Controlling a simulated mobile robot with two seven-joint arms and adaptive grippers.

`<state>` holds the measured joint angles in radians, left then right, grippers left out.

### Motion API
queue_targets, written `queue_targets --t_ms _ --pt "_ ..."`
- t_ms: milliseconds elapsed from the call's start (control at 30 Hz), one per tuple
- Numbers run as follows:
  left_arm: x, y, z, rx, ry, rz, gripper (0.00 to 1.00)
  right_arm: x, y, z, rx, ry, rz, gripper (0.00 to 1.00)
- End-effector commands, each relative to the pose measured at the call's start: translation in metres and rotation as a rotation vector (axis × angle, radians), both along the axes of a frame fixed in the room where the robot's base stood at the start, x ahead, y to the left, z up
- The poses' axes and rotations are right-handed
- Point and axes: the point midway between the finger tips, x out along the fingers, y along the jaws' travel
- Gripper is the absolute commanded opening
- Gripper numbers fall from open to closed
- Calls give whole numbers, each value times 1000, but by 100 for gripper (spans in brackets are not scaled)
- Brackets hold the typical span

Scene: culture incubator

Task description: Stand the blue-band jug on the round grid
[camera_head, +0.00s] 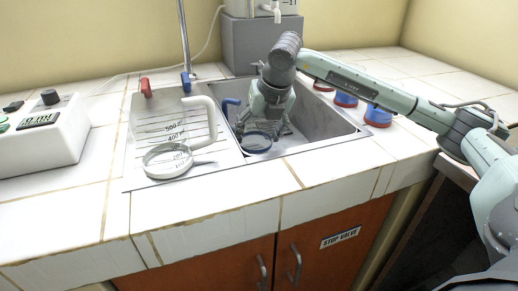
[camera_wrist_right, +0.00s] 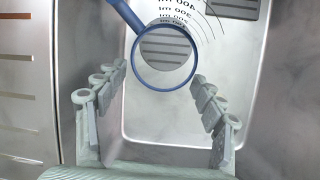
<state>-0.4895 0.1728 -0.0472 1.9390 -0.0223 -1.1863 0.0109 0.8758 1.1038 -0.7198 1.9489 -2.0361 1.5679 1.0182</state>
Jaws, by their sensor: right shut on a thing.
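The blue-band jug is clear, with a blue ring (camera_head: 257,142) and blue handle (camera_head: 230,106). It is in the sink basin, under my right gripper (camera_head: 264,127). In the right wrist view its blue ring (camera_wrist_right: 137,66) and dark ml marks show beyond the fingers of my right gripper (camera_wrist_right: 160,98), which is shut on the jug. The contact itself is hard to see through the clear wall. A grey slatted surface shows through the ring; I cannot tell whether it is the round grid. My left gripper is not in view.
A clear jug with a white handle (camera_head: 203,117) is on the ribbed drainboard (camera_head: 140,125), left of the basin. Red (camera_head: 146,88) and blue (camera_head: 186,82) tap levers are behind it. Red-and-blue round items (camera_head: 378,117) stand right of the sink. A white device (camera_head: 45,145) is far left.

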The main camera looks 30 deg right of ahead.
Motion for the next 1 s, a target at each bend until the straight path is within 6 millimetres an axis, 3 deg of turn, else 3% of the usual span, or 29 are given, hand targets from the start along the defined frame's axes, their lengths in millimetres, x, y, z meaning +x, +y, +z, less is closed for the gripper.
queue_targets --t_ms 333,700,867,900,1000 --pt "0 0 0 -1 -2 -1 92 -1 0 -44 0 1 0 14" --pt "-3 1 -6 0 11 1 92 0 0 -47 0 -1 0 14" --pt "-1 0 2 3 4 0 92 0 0 -49 0 0 0 14" --pt "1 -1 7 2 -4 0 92 0 0 -49 0 0 0 72" --pt "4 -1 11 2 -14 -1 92 0 0 -49 0 0 0 85"
